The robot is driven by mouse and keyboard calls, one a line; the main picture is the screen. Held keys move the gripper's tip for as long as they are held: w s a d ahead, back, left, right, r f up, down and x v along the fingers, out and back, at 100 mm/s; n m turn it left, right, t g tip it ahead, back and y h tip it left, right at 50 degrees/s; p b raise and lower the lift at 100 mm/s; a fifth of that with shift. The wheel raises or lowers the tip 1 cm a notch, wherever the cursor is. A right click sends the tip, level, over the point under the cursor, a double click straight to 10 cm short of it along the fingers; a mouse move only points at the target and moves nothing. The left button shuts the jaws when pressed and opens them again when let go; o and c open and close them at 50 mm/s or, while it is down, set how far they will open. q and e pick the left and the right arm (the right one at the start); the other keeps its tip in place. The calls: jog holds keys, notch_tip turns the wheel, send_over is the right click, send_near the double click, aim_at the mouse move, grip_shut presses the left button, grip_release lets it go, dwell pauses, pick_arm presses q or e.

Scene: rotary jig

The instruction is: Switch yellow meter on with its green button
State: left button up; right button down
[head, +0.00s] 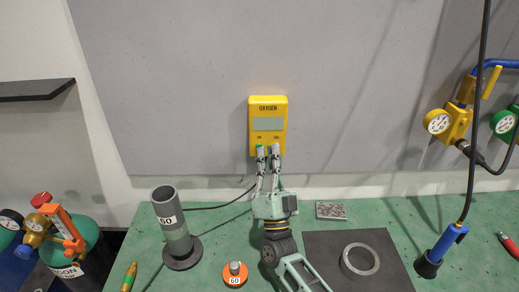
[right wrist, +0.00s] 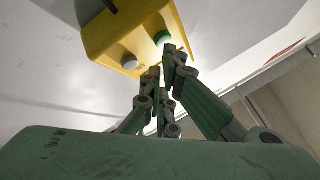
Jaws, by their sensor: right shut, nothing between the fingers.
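The yellow meter (head: 268,108) hangs on the grey wall panel, with a grey-green screen (head: 268,124) that shows no readable figures. My right gripper (head: 268,151) reaches up from below to the meter's lower part, shut and empty, and its fingertips cover much of the button area in the head view. In the right wrist view, the meter (right wrist: 120,30) shows a green button (right wrist: 162,37) and a pale button (right wrist: 129,62) from below. One fingertip of my right gripper (right wrist: 164,62) is very close to the green button; contact cannot be told. My left gripper is not in view.
On the green bench below stand a grey pipe (head: 172,226) on a flange and an orange weight (head: 235,274). A metal ring (head: 360,260) lies on a dark mat. Gauges (head: 438,122) and a hanging cable (head: 477,120) are at right. The wall around the meter is clear.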

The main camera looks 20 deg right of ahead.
jog(key=shift+w, duration=0.2)
jog(key=shift+s, duration=0.2)
jog(key=shift+s+a, duration=0.1)
jog(key=shift+s, duration=0.2)
jog(key=s+a+p, duration=0.1)
jog(key=s+p, duration=0.1)
jog(key=s, duration=0.3)
jog(key=shift+s+a, duration=0.3)
jog(key=shift+s, duration=0.1)
dwell(0.4)
